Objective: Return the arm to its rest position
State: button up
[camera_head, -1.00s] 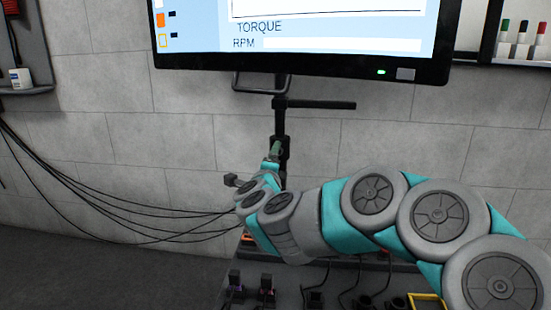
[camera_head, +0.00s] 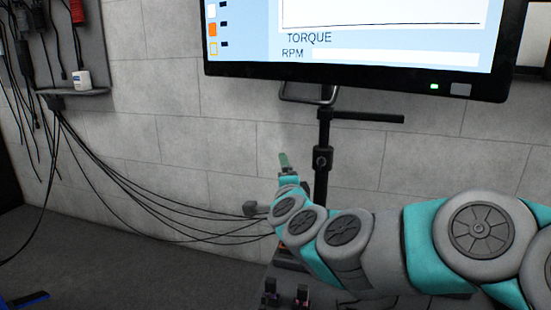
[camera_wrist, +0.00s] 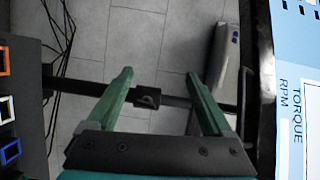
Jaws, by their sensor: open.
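My gripper (camera_head: 284,163) shows at the end of my grey and teal arm in the head view, pointing up in front of the wall, just left of the monitor stand. In the wrist view its two green fingers (camera_wrist: 160,80) are spread well apart, with nothing held between them. The black stand pole (camera_wrist: 147,97) crosses behind the gap between the fingers. My arm comes in from the lower right of the head view and hides part of the bench.
A large monitor (camera_head: 352,72) hangs on the stand (camera_head: 321,180), above and right of my gripper. Black cables (camera_head: 130,195) sag across the wall at left. A bench with coloured frames (camera_wrist: 8,108) lies below.

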jog(key=s+a+f+n+g+y+p, duration=0.1)
jog(key=s+a+f+n+g+y, duration=0.25)
jog(key=s+f+n, duration=0.35)
jog(key=s+a+f+n+g+y, duration=0.2)
jog(key=s+a+f+n+g, duration=0.1)
jog(key=s+n+g, duration=0.4)
jog(key=s+d+f+n+g+h, duration=0.1)
jog(key=s+d+f+g+h, duration=0.1)
jog(key=s+d, duration=0.4)
jog(key=s+d+f+n+g+h, duration=0.1)
jog(key=s+d+f+g, duration=0.3)
jog(key=s, duration=0.9)
jog(key=s+d+f+g+h+p, duration=0.1)
jog(key=s+d+f+g+h, duration=0.2)
jog(key=s+d, duration=0.4)
jog(key=s+f, duration=0.1)
jog(key=s, duration=0.2)
jog(key=shift+s+d+n, duration=0.3)
jog(key=shift+n, duration=0.1)
